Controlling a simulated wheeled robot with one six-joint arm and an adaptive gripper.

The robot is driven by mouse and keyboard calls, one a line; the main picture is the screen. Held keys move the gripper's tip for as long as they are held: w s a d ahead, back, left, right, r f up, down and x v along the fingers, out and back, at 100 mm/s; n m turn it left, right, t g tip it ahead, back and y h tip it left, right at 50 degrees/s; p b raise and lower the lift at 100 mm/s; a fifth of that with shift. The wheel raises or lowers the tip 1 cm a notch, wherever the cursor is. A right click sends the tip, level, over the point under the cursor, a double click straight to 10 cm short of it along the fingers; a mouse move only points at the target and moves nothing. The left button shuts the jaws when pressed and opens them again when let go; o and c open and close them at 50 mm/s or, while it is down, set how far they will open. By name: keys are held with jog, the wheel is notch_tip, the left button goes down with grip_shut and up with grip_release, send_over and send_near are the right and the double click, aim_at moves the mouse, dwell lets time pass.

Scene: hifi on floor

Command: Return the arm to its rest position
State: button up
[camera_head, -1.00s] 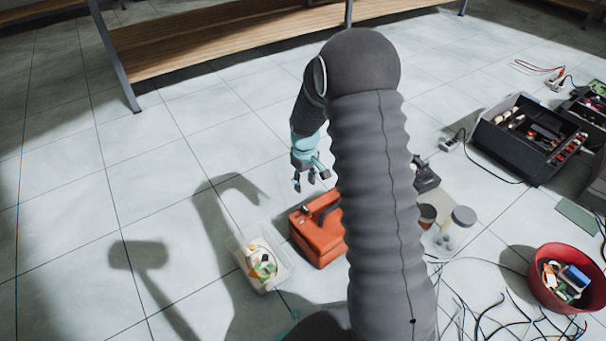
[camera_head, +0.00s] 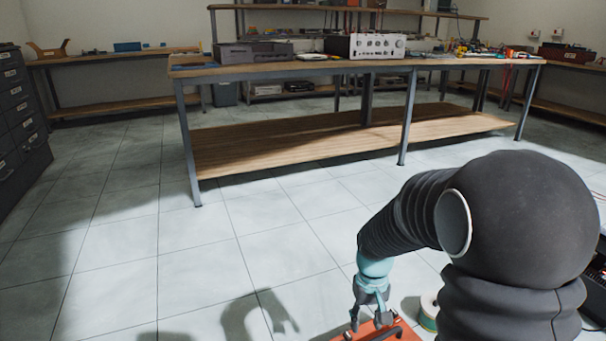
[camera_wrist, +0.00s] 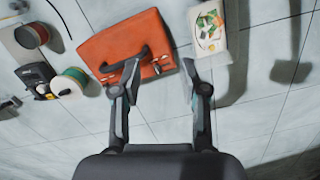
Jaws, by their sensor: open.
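My gripper (camera_head: 368,312) is at the lower middle of the head view, at the end of my dark sleeved arm. In the wrist view my gripper (camera_wrist: 160,75) has its two fingers spread apart with nothing between them. It hangs over the floor near an orange case (camera_wrist: 128,50) with a dark handle. The case (camera_head: 392,332) shows only at the bottom edge of the head view, behind and below the fingers. I cannot tell the exact height of the fingers above it.
A white tray (camera_wrist: 222,50) of small parts lies beside the case. Wire spools (camera_wrist: 68,84) and a dark device (camera_wrist: 36,76) lie on its other side. A long workbench (camera_head: 390,67) stands ahead and drawers (camera_head: 22,125) at left. The floor (camera_head: 130,235) at left is clear.

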jog(key=s+r+t+p, duration=0.2)
jog(key=s+r, duration=0.4)
jog(key=r, duration=0.3)
jog(key=s+r+m+t+p, duration=0.1)
jog(key=s+r+t+p, duration=0.1)
jog(key=s+r, duration=0.4)
jog(key=s+d+r+t+p, duration=0.1)
jog(key=s+r+t+p, duration=0.1)
jog(key=s+r, duration=0.4)
notch_tip(320, 180, up, 6)
jog(key=shift+f+t+p, duration=0.15)
jog(key=shift+t+p, duration=0.15)
jog(key=shift+p, duration=0.4)
jog(key=shift+d, duration=0.1)
dwell(1.2)
